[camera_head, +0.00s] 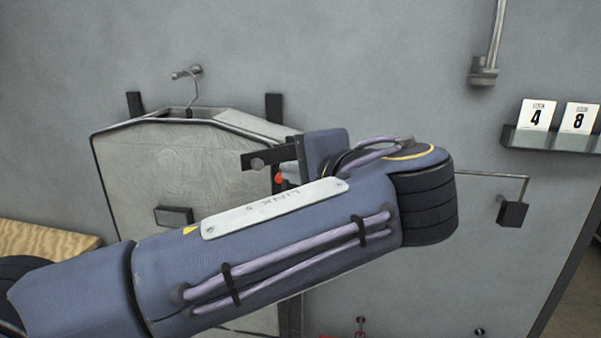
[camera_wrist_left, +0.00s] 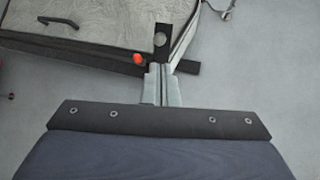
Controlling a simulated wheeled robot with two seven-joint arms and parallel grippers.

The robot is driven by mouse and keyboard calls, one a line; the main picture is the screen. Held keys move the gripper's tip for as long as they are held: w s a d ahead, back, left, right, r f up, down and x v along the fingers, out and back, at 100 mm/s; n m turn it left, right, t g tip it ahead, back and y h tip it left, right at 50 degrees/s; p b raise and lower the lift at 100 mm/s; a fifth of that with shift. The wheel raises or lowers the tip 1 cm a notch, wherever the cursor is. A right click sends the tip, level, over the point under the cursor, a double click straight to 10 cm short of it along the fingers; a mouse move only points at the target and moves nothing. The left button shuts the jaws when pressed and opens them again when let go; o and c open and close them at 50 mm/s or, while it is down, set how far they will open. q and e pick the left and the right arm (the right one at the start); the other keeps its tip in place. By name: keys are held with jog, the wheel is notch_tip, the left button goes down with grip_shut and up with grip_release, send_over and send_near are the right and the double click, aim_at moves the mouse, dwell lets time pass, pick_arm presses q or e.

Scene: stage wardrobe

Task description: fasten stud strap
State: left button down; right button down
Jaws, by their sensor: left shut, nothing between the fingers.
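A pale grey, textured garment case (camera_head: 180,175) hangs on the wall with a black-edged rim. A black strap (camera_head: 248,162) with a round metal stud (camera_head: 258,163) sticks out at the case's right edge. In the left wrist view the strap (camera_wrist_left: 162,30) and stud (camera_wrist_left: 160,40) are just beyond my fingertips. A red knob-like piece (camera_wrist_left: 138,57) is beside the strap. My left gripper (camera_wrist_left: 163,75) is shut and empty, its fingertips close to the strap's near end; I cannot tell whether they touch. In the head view my arm hides the case's lower part and most of the gripper.
A wall hook (camera_head: 190,72) is above the case. Black brackets (camera_head: 274,107) show behind its top corners. A shelf with number cards (camera_head: 537,115) and a rod with a black block (camera_head: 512,213) are at the right. A wooden surface (camera_head: 45,240) lies at the lower left.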

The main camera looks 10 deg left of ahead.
aim_at(258, 165)
pick_arm(q)
jog(key=p+x, duration=0.1)
jog(key=x, duration=0.9)
pick_arm(e)
jog(key=shift+r, duration=0.65)
pick_arm(q)
jog(key=shift+s, duration=0.1)
pick_arm(e)
jog(key=shift+f, duration=0.1)
